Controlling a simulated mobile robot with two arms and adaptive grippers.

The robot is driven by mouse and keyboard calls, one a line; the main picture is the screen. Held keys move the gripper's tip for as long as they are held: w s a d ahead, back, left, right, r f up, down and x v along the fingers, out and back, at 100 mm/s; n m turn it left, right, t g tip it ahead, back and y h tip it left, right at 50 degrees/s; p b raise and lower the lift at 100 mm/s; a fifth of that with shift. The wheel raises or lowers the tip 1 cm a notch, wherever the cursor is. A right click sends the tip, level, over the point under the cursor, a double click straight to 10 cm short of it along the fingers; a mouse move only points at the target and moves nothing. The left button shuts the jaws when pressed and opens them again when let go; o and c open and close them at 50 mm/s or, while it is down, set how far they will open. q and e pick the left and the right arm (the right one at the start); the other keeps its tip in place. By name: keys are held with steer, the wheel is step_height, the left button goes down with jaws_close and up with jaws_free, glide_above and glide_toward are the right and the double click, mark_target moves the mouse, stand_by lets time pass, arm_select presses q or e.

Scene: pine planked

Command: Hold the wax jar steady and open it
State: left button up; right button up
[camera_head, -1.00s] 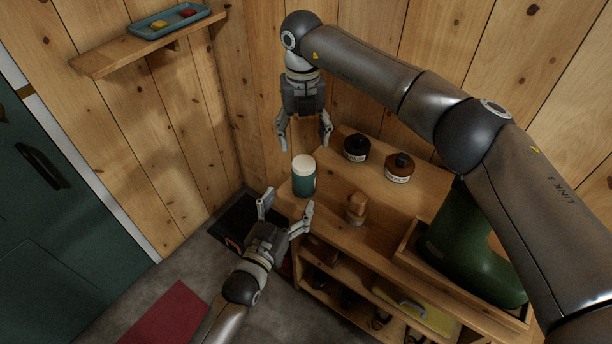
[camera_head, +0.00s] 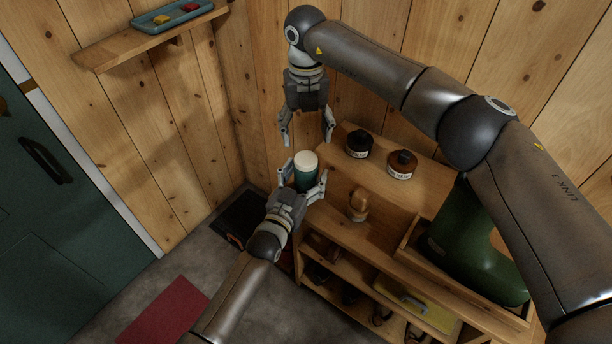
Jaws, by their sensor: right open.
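The wax jar (camera_head: 306,176), teal with a cream lid (camera_head: 306,158), stands upright at the left end of the wooden bench top. My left gripper (camera_head: 305,178) reaches it from below in the head view, with one finger on each side of the jar's body. I cannot tell whether the fingers touch the jar. My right gripper (camera_head: 306,143) is open and points down, just above and behind the lid, with nothing between its fingers.
A black jar (camera_head: 359,144) and a brown jar (camera_head: 401,165) stand to the right on the bench top (camera_head: 385,205). A wooden brush-like object (camera_head: 358,206) stands nearer the front edge. Wood walls close in behind and left.

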mark_target(306, 158)
arm_select(q)
jaws_close()
arm_select(e)
steer(key=m, duration=0.6)
steer(key=shift+m, duration=0.4)
steer(key=m, duration=0.5)
steer(key=shift+a, duration=0.1)
steer(key=m, duration=1)
steer(key=shift+f+m, duration=0.4)
steer(key=shift+f, duration=3.6)
